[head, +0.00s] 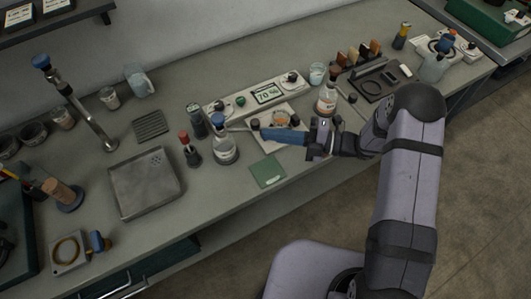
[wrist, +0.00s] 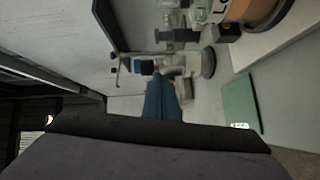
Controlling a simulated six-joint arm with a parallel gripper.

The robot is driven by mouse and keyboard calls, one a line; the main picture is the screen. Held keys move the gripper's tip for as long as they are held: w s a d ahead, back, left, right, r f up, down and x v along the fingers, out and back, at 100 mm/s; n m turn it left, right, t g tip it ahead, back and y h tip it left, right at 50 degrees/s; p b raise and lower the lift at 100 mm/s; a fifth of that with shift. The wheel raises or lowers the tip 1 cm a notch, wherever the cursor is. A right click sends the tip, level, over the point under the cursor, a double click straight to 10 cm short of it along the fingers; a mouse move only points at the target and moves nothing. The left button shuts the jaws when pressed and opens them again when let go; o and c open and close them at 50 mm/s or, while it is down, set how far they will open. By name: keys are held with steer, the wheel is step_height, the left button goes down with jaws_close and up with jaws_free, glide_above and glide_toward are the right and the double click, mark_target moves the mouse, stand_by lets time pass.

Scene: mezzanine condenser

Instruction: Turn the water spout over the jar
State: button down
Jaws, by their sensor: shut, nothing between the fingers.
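The water spout (head: 90,122) looks like a tall metal post with a blue knob on top, at the left of the bench, behind a shallow grey metal tray (head: 118,198). Small jars stand behind it, one right of the post (head: 110,98) and one left of it (head: 63,118); I cannot tell which jar is meant. My gripper (head: 264,133) has blue fingers, shut and empty, pointing left over the bench, well to the right of the spout. In the wrist view the shut fingers (wrist: 162,98) point at several blurred grey objects.
A blue-topped flask (head: 224,152) and dark and red-topped bottles (head: 190,153) stand left of my fingertips, between them and the spout. A white control panel (head: 255,98) is behind, and a flat green pad (head: 268,171) in front. A brown-labelled bottle (head: 327,98) stands behind my gripper.

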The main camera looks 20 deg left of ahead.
steer(key=shift+w+a+b, duration=0.25)
steer(key=shift+w+a, duration=0.1)
steer(key=shift+w, duration=0.55)
steer(key=shift+w+a+b, duration=0.25)
steer(key=shift+w+a, duration=0.1)
steer(key=shift+w, duration=0.5)
steer(key=shift+w+a+b, duration=0.25)
steer(key=shift+w+a, duration=0.1)
steer(key=shift+w, duration=0.55)
steer(key=shift+r, duration=0.1)
step_height(320, 180, up, 10)
steer(key=b, duration=0.2)
